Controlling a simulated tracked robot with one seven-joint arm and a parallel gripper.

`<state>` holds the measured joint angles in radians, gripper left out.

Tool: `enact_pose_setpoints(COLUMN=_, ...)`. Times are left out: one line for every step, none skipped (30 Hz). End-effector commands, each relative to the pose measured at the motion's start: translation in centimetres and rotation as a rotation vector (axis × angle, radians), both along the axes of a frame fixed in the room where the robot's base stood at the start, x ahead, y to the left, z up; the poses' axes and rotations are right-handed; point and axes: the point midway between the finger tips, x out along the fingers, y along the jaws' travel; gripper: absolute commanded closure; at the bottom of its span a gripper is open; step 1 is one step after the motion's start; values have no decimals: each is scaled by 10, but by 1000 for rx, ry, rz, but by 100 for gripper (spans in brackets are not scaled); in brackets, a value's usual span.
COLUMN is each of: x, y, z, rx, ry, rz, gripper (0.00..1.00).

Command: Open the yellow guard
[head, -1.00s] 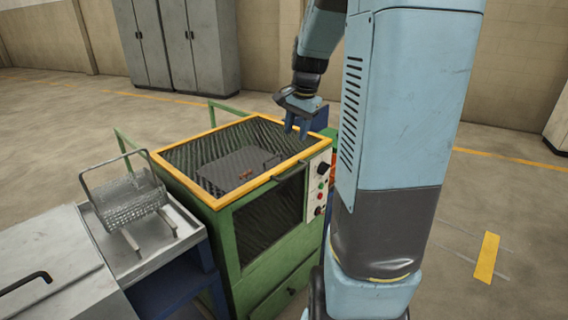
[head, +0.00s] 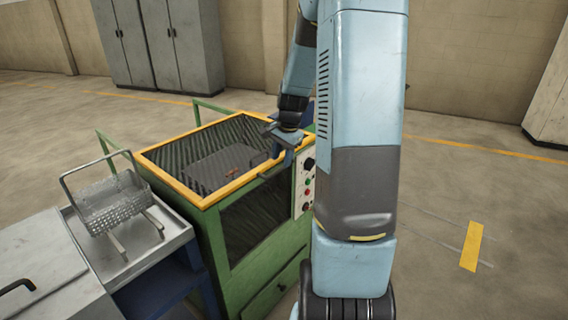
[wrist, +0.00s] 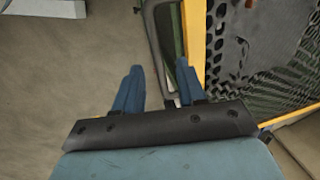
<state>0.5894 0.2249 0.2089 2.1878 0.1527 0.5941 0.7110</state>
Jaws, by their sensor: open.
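The yellow guard (head: 170,181) is a yellow frame with dark mesh, lying closed on top of the green machine. A dark handle bar runs along its front edge. My gripper (head: 284,146) is over the front right part of the guard, near the handle. The guard's yellow edge (wrist: 193,45) and mesh lie to the right of the fingers. A dark bar, which looks like the handle, shows just beyond and between them. I cannot tell whether a finger touches it.
A control panel (head: 305,183) with knobs and buttons is on the machine's front right. A wire basket (head: 107,205) stands on a metal tray table (head: 165,243) at left. A grey-lidded box (head: 45,275) is at the lower left. Grey cabinets stand behind. Floor at right is clear.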

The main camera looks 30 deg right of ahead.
Motion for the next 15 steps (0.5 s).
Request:
enact_pose_setpoints(x=1, y=1, z=-8, rx=1, ry=2, rz=0, gripper=60)
enact_pose_setpoints(x=2, y=1, z=-12, rx=1, ry=2, rz=0, gripper=60)
enact_pose_setpoints(x=3, y=1, z=-17, rx=2, ry=2, rz=-1, gripper=60)
enact_pose_setpoints(x=4, y=1, z=-19, rx=2, ry=2, rz=-1, gripper=60)
enact_pose_setpoints(x=4, y=2, z=-22, rx=1, ry=1, rz=-1, gripper=60)
enact_pose_setpoints(x=5, y=2, z=-25, rx=1, ry=0, rz=-1, gripper=60)
enact_pose_setpoints(x=5, y=2, z=-27, rx=0, ry=0, rz=-1, gripper=60)
enact_pose_setpoints(x=5, y=2, z=-28, rx=0, ry=0, rz=-1, gripper=60)
enact_pose_setpoints(x=6, y=2, z=-30, rx=0, ry=0, rz=-1, gripper=60)
enact_pose_setpoints(x=6, y=2, z=-31, rx=0, ry=0, rz=-1, gripper=60)
enact_pose_setpoints(x=6, y=2, z=-32, rx=0, ry=0, rz=-1, gripper=60)
enact_pose_setpoints(x=6, y=2, z=-32, rx=0, ry=0, rz=-1, gripper=60)
enact_pose_setpoints(x=6, y=2, z=-33, rx=1, ry=-1, rz=-1, gripper=60)
enact_pose_setpoints(x=6, y=2, z=-33, rx=1, ry=-1, rz=-1, gripper=60)
enact_pose_setpoints(x=6, y=2, z=-33, rx=1, ry=-1, rz=-1, gripper=60)
